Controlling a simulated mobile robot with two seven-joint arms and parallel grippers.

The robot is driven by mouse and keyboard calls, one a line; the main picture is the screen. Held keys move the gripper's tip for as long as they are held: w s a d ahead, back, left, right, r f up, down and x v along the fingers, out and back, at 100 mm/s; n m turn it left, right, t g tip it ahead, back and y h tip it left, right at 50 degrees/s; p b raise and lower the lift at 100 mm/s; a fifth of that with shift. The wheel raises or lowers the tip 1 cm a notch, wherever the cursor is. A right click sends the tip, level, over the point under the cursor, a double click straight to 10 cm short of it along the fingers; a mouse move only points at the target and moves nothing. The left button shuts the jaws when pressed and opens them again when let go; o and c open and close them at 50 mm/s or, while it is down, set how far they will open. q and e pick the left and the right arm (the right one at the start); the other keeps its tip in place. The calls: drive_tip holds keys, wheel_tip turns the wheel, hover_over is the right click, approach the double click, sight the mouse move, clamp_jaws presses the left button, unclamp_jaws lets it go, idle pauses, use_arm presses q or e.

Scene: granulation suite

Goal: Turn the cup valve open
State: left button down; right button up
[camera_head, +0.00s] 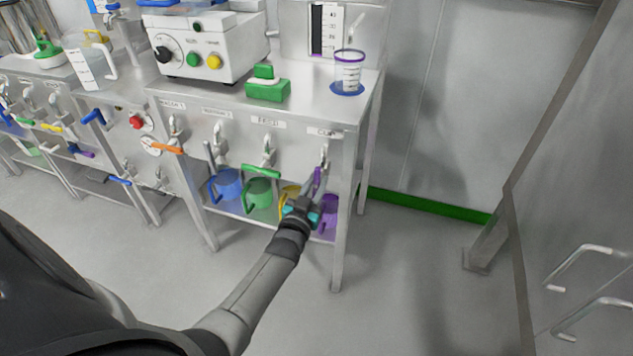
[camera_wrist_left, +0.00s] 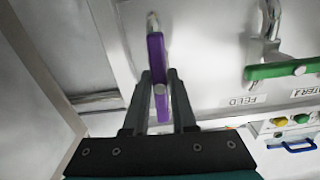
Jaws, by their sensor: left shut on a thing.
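The cup valve has a purple lever (camera_head: 317,178) on the front panel of the steel bench, under the label at its right end. In the left wrist view, the purple lever (camera_wrist_left: 156,52) runs lengthwise between the two fingers. My left gripper (camera_head: 309,196) has come up from below, and in the wrist view it (camera_wrist_left: 159,88) is shut on the lever. The lever hangs roughly upright in the head view, in line with its tap. The gripper partly hides its lower end. A clear cup with a purple rim (camera_head: 349,70) stands above on the bench top.
To the left is the feed valve with a green lever (camera_head: 261,172). Blue (camera_head: 227,183), green (camera_head: 258,193), yellow and purple jugs (camera_head: 330,211) stand on the lower shelf. The bench leg (camera_head: 337,262) is close to the gripper. The floor in front is clear.

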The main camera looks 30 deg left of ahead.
use_arm(q)
drive_tip(key=shift+n, duration=0.5)
use_arm(e)
drive_tip(key=shift+f, duration=0.2)
use_arm(q)
drive_tip(key=c, duration=0.7)
unclamp_jaws()
drive_tip(key=shift+s, duration=0.15)
drive_tip(key=shift+s+d+p, duration=0.1)
drive_tip(key=shift+s+p, duration=0.1)
drive_tip(key=shift+p, duration=0.1)
drive_tip(key=shift+p+v, duration=2.6)
drive_tip(key=shift+v, duration=4.7)
use_arm(e)
drive_tip(key=s+d+f, duration=0.1)
drive_tip(key=s+f, duration=0.1)
drive_tip(key=f, duration=0.3)
drive_tip(key=s+d+f+g, duration=0.1)
drive_tip(key=s+f, duration=0.2)
drive_tip(key=f, duration=0.2)
drive_tip(key=shift+s+d+f, duration=0.2)
drive_tip(key=shift+s+d, duration=0.1)
drive_tip(key=shift+d, duration=0.1)
